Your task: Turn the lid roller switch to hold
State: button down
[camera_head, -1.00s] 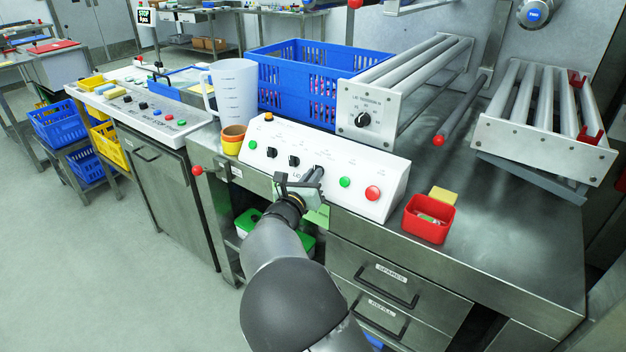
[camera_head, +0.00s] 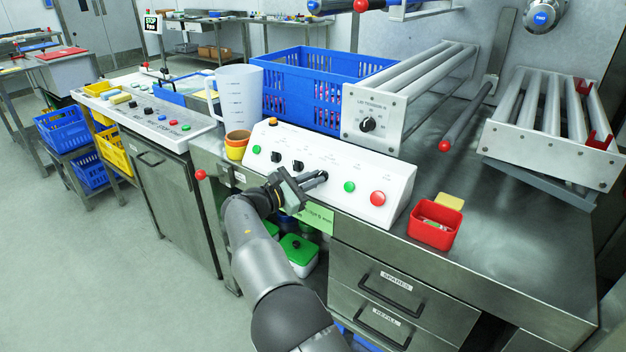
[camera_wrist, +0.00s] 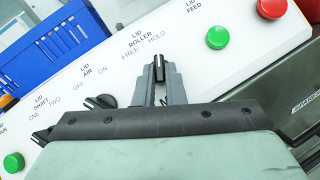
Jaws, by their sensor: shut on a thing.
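The lid roller switch is a small dark knob (camera_wrist: 159,68) on the sloped white control panel (camera_wrist: 225,75). The wrist view shows its label "LID ROLLER" above it, with "FREE" to the upper left and "HOLD" straight above. My gripper (camera_wrist: 160,78) is shut on the knob, one finger on each side. The knob's visible end points up in the wrist view, roughly toward "HOLD"; its exact setting is partly hidden by the fingers. In the head view my gripper (camera_head: 318,179) reaches the panel from the left, and hides the knob.
The lid air switch (camera_wrist: 100,102) sits close left of my gripper. A green button (camera_head: 349,187) and a red button (camera_head: 377,198) are to the right. A green tag (camera_head: 318,217) hangs below. A red box (camera_head: 434,236) stands right of the panel.

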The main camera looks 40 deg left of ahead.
jog(key=shift+m, duration=0.5)
jog(key=c, duration=1.5)
grip_release()
jog(key=shift+s, duration=0.1)
jog(key=v, duration=1.7)
jog(key=shift+a+r, duration=0.25)
jog(key=shift+a, duration=0.1)
